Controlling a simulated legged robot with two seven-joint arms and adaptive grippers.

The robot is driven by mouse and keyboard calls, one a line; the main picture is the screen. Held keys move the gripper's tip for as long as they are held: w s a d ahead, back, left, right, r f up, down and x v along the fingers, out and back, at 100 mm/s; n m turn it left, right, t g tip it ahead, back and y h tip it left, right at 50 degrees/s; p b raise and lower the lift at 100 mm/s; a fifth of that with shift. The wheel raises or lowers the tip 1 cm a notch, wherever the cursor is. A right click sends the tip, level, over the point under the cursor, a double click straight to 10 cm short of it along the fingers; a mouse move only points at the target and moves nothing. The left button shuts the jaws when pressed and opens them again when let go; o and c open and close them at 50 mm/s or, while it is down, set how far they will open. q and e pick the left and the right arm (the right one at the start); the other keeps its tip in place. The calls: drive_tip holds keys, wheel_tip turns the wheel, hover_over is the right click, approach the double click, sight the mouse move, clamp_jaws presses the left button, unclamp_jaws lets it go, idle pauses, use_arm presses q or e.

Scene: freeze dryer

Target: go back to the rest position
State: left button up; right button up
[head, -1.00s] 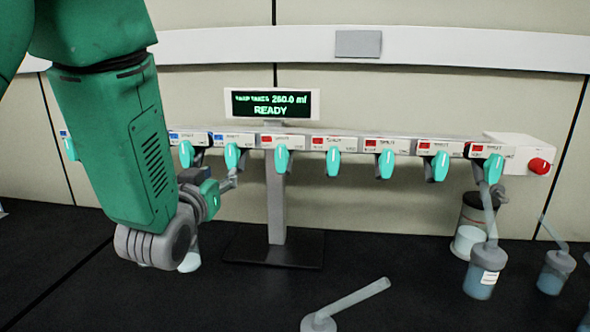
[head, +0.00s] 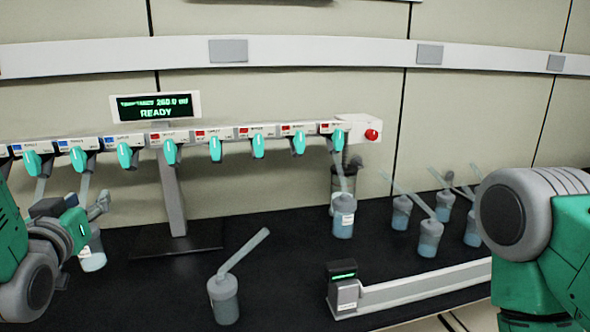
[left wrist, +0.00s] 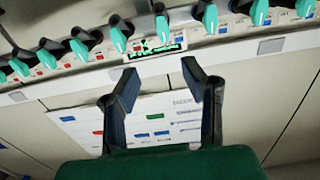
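My left gripper (head: 98,206) shows at the left of the head view, in front of a flask (head: 93,258) at the left end of the freeze dryer manifold. In the left wrist view its two dark fingers (left wrist: 160,76) stand apart with nothing between them. My right arm comes in at the right edge of the head view, but its gripper is outside the picture. The manifold (head: 235,133) carries a row of green valves. Its display (head: 155,106) reads READY. Another flask (head: 342,215) hangs at its right end.
A loose flask (head: 224,300) with a tilted tube stands on the dark bench (head: 280,265). Several more flasks (head: 430,238) stand at the right. A small device with a lit screen (head: 344,290) is at the front. A board with coloured labels (left wrist: 155,118) shows in the wrist view.

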use_arm(q)
drive_tip(key=s+d+f+m+g+h+b, duration=0.1)
drive_tip(key=s+f+g+b, duration=0.2)
drive_tip(key=f, duration=0.8)
drive_tip(key=s+d+f+g+h, duration=0.1)
drive_tip(key=s+f+g, duration=0.25)
drive_tip(key=f, duration=0.75)
drive_tip(key=s+d+f+m+g+h+b, duration=0.15)
drive_tip(key=s+f, duration=0.35)
drive_tip(key=f, duration=0.6)
drive_tip(key=s+d+f+g+b, duration=0.3)
drive_tip(key=s+f+g, duration=0.5)
drive_tip(key=s+f, duration=0.9)
drive_tip(key=s+d+h, duration=0.1)
drive_tip(key=s, duration=0.3)
drive_tip(key=shift+s+f+m+g, duration=0.15)
drive_tip(key=shift+f+m+g, duration=0.15)
drive_tip(key=shift+m, duration=0.05)
use_arm(e)
wheel_tip(320, 180, down, 8)
drive_tip(key=shift+s, duration=0.3)
use_arm(q)
drive_tip(key=shift+a, duration=0.1)
use_arm(e)
drive_tip(key=shift+a+r, duration=0.1)
